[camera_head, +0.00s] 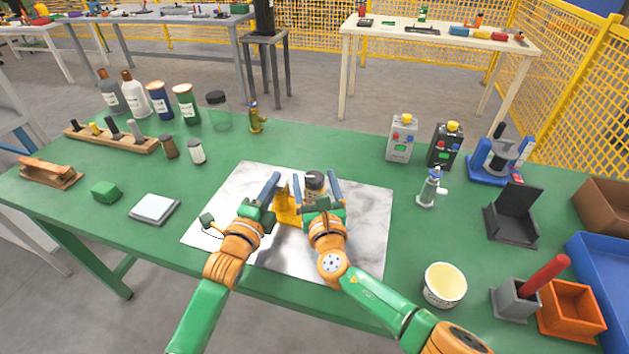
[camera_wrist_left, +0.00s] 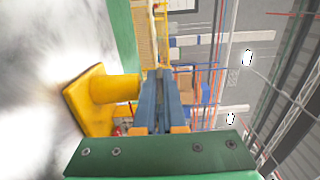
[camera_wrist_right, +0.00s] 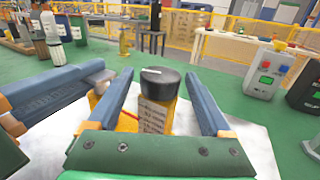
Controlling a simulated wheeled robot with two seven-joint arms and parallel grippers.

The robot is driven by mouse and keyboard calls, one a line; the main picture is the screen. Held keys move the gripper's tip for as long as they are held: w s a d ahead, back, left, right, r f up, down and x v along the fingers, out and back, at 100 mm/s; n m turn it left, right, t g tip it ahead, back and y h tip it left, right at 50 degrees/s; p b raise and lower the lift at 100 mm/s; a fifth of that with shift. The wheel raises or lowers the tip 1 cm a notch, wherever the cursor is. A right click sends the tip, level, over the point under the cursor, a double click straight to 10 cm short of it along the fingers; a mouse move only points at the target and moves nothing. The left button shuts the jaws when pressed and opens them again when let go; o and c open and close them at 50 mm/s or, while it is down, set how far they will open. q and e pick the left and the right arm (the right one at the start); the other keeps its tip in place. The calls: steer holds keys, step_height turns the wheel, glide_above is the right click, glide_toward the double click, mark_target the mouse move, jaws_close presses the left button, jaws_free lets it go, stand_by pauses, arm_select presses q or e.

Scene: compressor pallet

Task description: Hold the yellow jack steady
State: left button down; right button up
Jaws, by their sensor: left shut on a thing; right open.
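The yellow jack (camera_head: 287,207) stands on the grey metal sheet near the table's front edge. In the left wrist view the jack (camera_wrist_left: 92,98) shows a square base and a round post. My left gripper (camera_head: 271,188) is shut on it; its blue fingers (camera_wrist_left: 163,92) meet at the post's end, partly hiding the grip. My right gripper (camera_head: 319,187) is open beside the jack. Its fingers (camera_wrist_right: 159,88) stand on either side of a black-topped cylinder (camera_wrist_right: 160,84) with a label and yellowish body, with visible gaps. The cylinder's lower part is hidden.
The metal sheet (camera_head: 370,215) lies on the green table (camera_head: 310,145). A small silver-and-blue device (camera_head: 430,188) and a cream tub (camera_head: 444,285) stand to the right. A white square pad (camera_head: 154,209) lies left. Bottles and control boxes (camera_head: 402,138) stand further back.

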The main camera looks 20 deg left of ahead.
jaws_close()
steer(key=shift+m+t+h, duration=0.5)
steer(key=shift+m+h, duration=0.3)
steer(key=shift+h, duration=0.4)
jaws_free()
steer(key=shift+s, duration=0.1)
steer(key=v, duration=1.2)
steer(key=shift+d, duration=0.1)
